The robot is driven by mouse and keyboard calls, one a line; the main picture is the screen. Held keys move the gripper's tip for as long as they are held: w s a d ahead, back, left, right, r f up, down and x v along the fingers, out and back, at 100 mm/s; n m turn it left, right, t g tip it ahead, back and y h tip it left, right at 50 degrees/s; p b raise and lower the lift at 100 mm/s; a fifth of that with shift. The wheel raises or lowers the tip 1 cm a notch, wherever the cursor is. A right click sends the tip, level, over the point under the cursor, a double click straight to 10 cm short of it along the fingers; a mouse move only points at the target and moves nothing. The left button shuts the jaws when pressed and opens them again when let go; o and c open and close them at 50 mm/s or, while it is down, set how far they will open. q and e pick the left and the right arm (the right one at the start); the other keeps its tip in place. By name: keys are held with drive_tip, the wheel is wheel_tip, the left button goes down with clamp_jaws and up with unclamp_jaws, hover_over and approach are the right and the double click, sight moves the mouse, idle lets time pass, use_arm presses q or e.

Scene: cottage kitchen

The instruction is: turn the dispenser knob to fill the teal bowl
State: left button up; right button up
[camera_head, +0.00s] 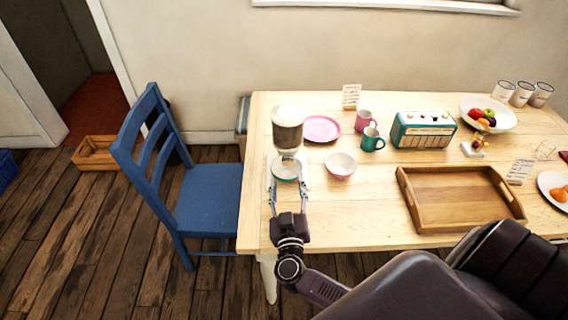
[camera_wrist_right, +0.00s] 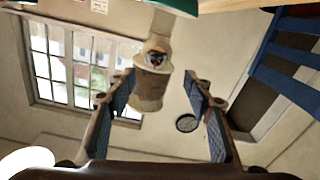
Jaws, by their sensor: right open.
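The dispenser (camera_head: 288,135), with a dark-filled clear hopper and pale lid, stands near the table's left end. In the right wrist view, which looks upside down, the dispenser's hopper (camera_wrist_right: 149,92) hangs between my fingers, with a small dark round part, apparently the knob (camera_wrist_right: 156,57), facing me. The teal bowl (camera_head: 285,172) sits under the dispenser; its contents are not clear. A teal edge of it shows at the top of the wrist view (camera_wrist_right: 172,4). My right gripper (camera_head: 288,188) is open in front of the dispenser, its fingers apart (camera_wrist_right: 160,105) and holding nothing. My left gripper is not in view.
A pink bowl (camera_head: 340,166) stands just right of the teal bowl. Behind are a pink plate (camera_head: 321,129), a pink mug (camera_head: 366,119) and a teal mug (camera_head: 372,140). A wooden tray (camera_head: 459,222) and a radio (camera_head: 424,130) are farther right. A blue chair (camera_head: 207,197) stands left of the table.

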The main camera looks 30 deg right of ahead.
sight(288, 161)
drive_tip(key=x, duration=0.7)
drive_tip(key=shift+w+d, duration=0.2)
drive_tip(key=shift+d, duration=0.25)
drive_tip(key=c, duration=1.2)
drive_tip(key=shift+o, duration=0.2)
